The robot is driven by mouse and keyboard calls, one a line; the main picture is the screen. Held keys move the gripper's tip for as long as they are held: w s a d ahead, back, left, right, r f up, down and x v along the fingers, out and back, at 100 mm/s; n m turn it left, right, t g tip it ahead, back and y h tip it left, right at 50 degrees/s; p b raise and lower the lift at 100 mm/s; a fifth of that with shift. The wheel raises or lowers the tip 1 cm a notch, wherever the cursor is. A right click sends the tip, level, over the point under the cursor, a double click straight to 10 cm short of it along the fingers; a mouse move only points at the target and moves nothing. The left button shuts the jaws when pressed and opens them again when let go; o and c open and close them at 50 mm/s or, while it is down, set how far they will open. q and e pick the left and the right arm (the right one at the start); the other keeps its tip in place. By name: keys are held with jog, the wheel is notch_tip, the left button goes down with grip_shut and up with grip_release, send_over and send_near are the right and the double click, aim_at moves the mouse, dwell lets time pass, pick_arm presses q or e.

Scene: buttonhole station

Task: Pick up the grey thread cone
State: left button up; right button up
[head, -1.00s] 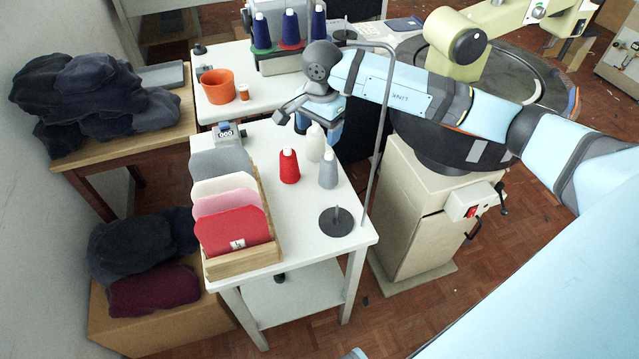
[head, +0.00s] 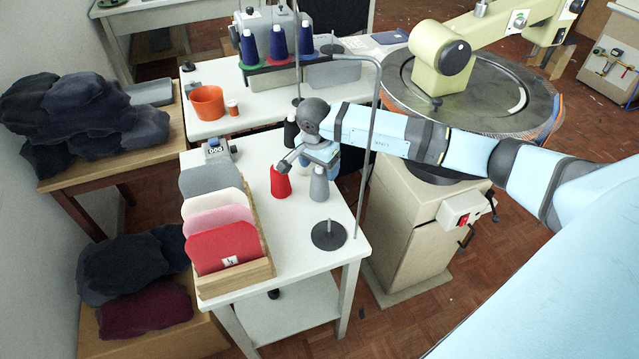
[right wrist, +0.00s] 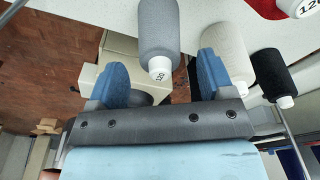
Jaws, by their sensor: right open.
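The grey thread cone (head: 319,187) stands upright on the white table, right of the red cone (head: 281,181). My right gripper (head: 306,158) is open and empty, just above and behind the grey cone in the head view. In the right wrist view the grey cone (right wrist: 160,32) has its labelled tip in line with the gap between the two blue fingers of the gripper (right wrist: 163,74). No finger visibly touches it. A cream cone (right wrist: 225,52) stands close by the finger on the right. My left gripper is not in view.
A black cone (head: 290,133) stands behind. A metal post (head: 371,145) rises on the right, with a dark spindle base (head: 328,235) in front. A wooden rack (head: 240,277) with coloured panels is on the left. The front right table corner is clear.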

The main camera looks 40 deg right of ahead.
jog(key=f, duration=0.2)
jog(key=shift+d+f, duration=0.2)
jog(key=shift+f, duration=0.2)
jog(key=c, duration=1)
jog(key=shift+o, duration=0.2)
